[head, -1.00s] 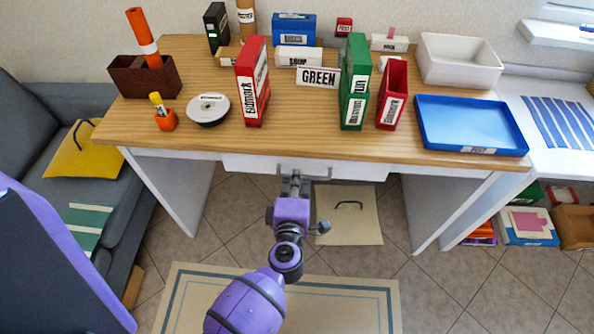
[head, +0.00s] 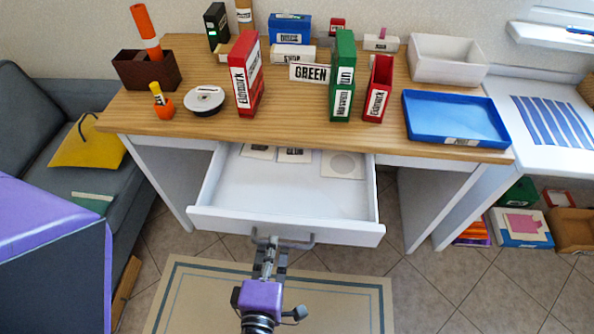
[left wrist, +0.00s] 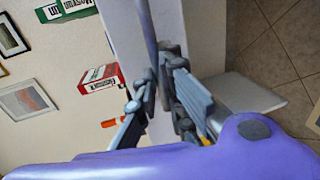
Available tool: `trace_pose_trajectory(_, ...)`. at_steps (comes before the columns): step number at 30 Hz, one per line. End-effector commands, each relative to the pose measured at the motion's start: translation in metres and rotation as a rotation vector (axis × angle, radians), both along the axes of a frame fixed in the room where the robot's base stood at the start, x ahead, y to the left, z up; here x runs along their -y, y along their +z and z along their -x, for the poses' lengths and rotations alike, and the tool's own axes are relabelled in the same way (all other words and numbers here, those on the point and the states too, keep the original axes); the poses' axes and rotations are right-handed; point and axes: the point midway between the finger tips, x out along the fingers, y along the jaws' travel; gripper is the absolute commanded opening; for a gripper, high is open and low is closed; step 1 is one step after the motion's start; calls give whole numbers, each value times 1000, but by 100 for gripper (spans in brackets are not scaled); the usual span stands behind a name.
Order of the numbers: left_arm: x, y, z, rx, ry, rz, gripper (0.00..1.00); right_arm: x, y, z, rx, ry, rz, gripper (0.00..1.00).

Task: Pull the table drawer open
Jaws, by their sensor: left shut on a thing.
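The white table drawer (head: 290,228) is pulled well out from under the wooden tabletop (head: 300,136) in the head view. Its inside shows, with several flat cards at the back. My left gripper (head: 270,244) is shut on the grey bar handle (head: 298,243) at the drawer's front. The left wrist view shows its fingers (left wrist: 163,82) closed around the handle bar (left wrist: 148,30). My right gripper is not in view.
On the tabletop stand a red box (head: 246,75), a green box (head: 343,78), a blue tray (head: 456,119), a white bin (head: 446,60) and an orange bottle (head: 163,105). A grey sofa (head: 40,130) stands at the left. A rug (head: 330,290) lies on the floor below the drawer.

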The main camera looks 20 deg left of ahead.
Motion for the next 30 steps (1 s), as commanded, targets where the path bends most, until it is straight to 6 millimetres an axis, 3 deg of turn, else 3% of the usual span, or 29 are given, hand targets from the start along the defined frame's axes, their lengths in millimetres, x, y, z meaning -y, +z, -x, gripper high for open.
trace_pose_trajectory(6, 6, 1, 20, 0, -1, 1, 0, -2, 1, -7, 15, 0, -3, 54)
trace_pose_trajectory(20, 7, 2, 24, 2, -1, 1, 0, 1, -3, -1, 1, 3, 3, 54)
trace_pose_trajectory(21, 7, 2, 24, 2, -1, 1, 10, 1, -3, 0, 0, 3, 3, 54)
trace_pose_trajectory(25, 7, 1, 24, 1, 0, 0, 27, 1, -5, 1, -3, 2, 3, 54)
trace_pose_trajectory(30, 7, 0, 25, 0, 0, 0, 27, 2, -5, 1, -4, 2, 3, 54)
